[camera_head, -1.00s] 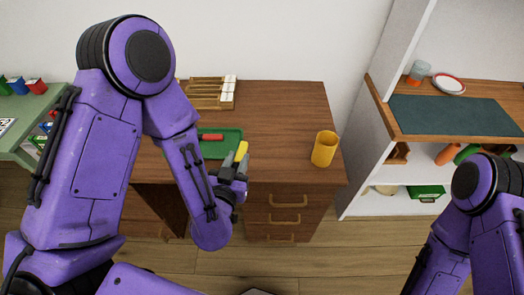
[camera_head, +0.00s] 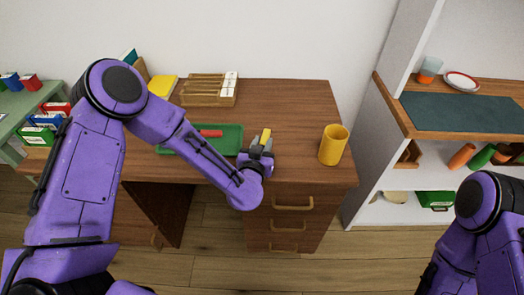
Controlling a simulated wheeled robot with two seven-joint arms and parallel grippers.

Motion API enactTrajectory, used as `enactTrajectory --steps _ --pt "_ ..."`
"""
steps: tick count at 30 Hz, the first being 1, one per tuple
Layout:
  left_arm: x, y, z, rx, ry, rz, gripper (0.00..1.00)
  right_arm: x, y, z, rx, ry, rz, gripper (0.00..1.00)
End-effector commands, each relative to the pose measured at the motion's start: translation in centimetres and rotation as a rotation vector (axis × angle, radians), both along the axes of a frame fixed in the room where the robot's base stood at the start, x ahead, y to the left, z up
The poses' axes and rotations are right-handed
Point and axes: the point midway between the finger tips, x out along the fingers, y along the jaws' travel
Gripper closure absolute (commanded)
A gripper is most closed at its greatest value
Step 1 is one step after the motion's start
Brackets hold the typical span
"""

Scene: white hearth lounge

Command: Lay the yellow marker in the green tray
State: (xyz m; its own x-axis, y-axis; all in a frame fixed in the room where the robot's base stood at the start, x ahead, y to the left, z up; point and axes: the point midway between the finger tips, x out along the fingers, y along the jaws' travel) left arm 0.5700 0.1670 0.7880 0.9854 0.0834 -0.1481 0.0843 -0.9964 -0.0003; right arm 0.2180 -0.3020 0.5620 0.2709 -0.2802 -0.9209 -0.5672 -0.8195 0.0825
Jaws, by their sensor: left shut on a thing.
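The green tray (camera_head: 228,136) lies on the brown desk, partly hidden behind my left forearm. A red marker (camera_head: 211,133) lies in it. My left gripper (camera_head: 261,146) is just right of the tray, over the desk's front part. It is shut on the yellow marker (camera_head: 265,136), whose upper end sticks up between the fingers. The marker's lower end is hidden. I cannot tell how high above the desk it is. My right arm shows at the lower right, but its gripper is out of view.
A yellow cup (camera_head: 333,145) stands on the desk (camera_head: 290,105) to the right of my left gripper. A wooden organizer (camera_head: 209,98) and a yellow book (camera_head: 163,86) are at the back. The desk between organizer and cup is clear. A white shelf unit (camera_head: 372,150) stands at right.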

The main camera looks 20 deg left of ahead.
Motion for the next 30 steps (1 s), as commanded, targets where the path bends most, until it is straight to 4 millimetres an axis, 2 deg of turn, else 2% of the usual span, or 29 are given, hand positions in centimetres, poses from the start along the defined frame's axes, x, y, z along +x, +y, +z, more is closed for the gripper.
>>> enactTrajectory --steps 1,4,16,17,18,19,30 --pt "-0.1 0.0 -1.3 0.001 0.004 0.0 0.99 0.0 0.0 -0.2 0.0 0.0 0.0 0.67" --pt "-0.2 -0.1 -2.2 0.002 0.002 -0.002 0.99 0.0 0.0 0.3 0.0 0.0 0.0 0.67" --pt "-0.1 0.0 -3.0 0.0 0.0 -0.001 0.99 0.0 0.0 -0.2 0.0 0.0 0.0 0.67" --pt "-0.1 0.0 -2.8 -0.001 0.0 -0.001 0.6 0.0 0.0 -0.1 0.0 0.0 0.0 0.67" --pt "-0.1 0.0 -2.8 -0.001 0.0 0.0 0.47 0.0 0.0 0.0 0.0 0.0 0.0 0.67" --pt "-0.1 0.0 -2.8 -0.001 0.0 0.0 0.45 0.0 0.0 0.0 0.0 0.0 0.0 0.67" --pt "-0.2 0.1 -3.1 -0.004 0.002 0.003 0.45 0.0 0.0 -0.5 0.0 0.0 0.0 0.67"
